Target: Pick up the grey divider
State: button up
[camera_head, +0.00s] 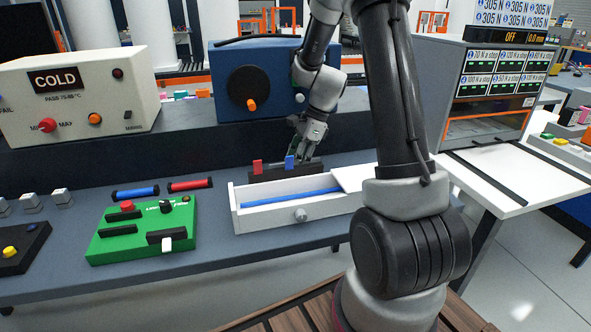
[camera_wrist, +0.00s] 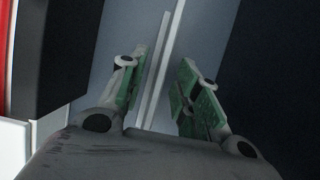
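The grey divider (camera_wrist: 157,75) shows in the wrist view as a thin pale upright strip running up between my two green-padded fingers. My gripper (camera_wrist: 163,78) is open around it, with a gap to the right finger; the left finger is closer to the strip, and I cannot tell whether it touches. In the head view my gripper (camera_head: 305,152) is low over the right part of a black rack (camera_head: 285,174). The grey divider cannot be made out there. A red divider (camera_head: 257,167) and a blue divider (camera_head: 290,162) stand in the rack.
An open white drawer box (camera_head: 262,217) with a blue strip (camera_head: 285,198) inside lies in front of the rack. A blue box with a dial (camera_head: 270,85) stands behind. A green control board (camera_head: 140,232) and a beige COLD box (camera_head: 85,95) are at left.

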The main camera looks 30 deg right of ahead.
jog(key=shift+a+f, duration=0.25)
jog(key=shift+f, duration=0.35)
grip_shut()
